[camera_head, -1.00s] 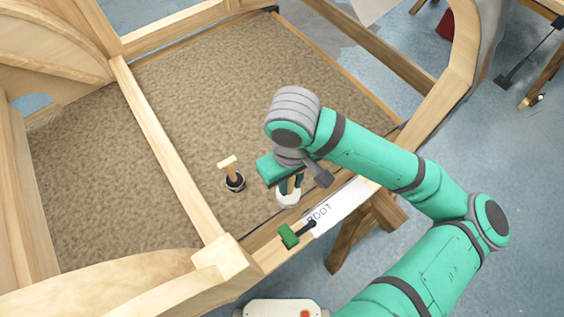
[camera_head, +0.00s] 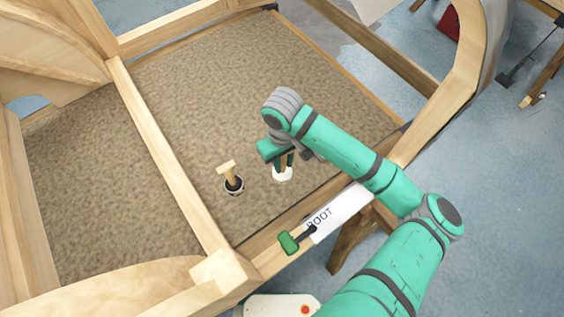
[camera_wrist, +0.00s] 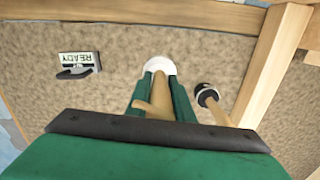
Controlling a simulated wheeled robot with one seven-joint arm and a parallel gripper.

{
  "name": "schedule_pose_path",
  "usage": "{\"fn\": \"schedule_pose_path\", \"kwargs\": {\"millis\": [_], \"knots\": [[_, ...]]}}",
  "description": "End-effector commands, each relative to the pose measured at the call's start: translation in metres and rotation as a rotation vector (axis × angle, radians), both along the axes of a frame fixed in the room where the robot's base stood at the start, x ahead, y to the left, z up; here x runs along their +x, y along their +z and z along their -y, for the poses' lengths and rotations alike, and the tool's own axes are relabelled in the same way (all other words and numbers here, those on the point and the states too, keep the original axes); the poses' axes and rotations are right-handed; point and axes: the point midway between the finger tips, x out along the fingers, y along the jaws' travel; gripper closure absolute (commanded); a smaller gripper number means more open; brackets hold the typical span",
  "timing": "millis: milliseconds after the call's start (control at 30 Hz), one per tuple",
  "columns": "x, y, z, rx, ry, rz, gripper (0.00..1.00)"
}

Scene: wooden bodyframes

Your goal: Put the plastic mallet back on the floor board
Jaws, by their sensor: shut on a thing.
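My gripper (camera_head: 284,160) is shut on the handle of the plastic mallet. The mallet hangs upright, its white head (camera_head: 282,175) down over the brown, textured floor board (camera_head: 215,80). I cannot tell whether the head touches the board. In the wrist view the mallet's pale wooden handle (camera_wrist: 170,103) lies between the green fingers, with the white head (camera_wrist: 160,66) beyond their tips. A second mallet with a black head (camera_head: 233,186) stands head down on the board, left of my gripper; it also shows in the wrist view (camera_wrist: 208,90).
A wooden beam (camera_head: 160,150) crosses the board on the left. The front rail carries a white BOOT label (camera_head: 340,212) and a green-handled tool (camera_head: 289,243). The board's far part is clear.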

Motion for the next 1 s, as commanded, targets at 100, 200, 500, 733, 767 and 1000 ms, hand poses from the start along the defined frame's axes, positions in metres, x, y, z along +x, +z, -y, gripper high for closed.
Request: {"fn": "schedule_pose_path", "kwargs": {"millis": [100,200,500,733,767,1000], "knots": [[0.015,-0.018,-0.001,-0.001,-0.002,-0.001,1.0],[0.023,-0.027,-0.002,0.0,-0.001,0.001,1.0],[0.033,-0.046,-0.003,0.001,-0.001,-0.001,1.0],[0.033,-0.07,-0.002,0.0,-0.002,0.001,1.0],[0.033,-0.07,-0.002,0.0,-0.002,0.001,1.0],[0.033,-0.071,-0.003,0.001,0.0,0.001,1.0]]}}
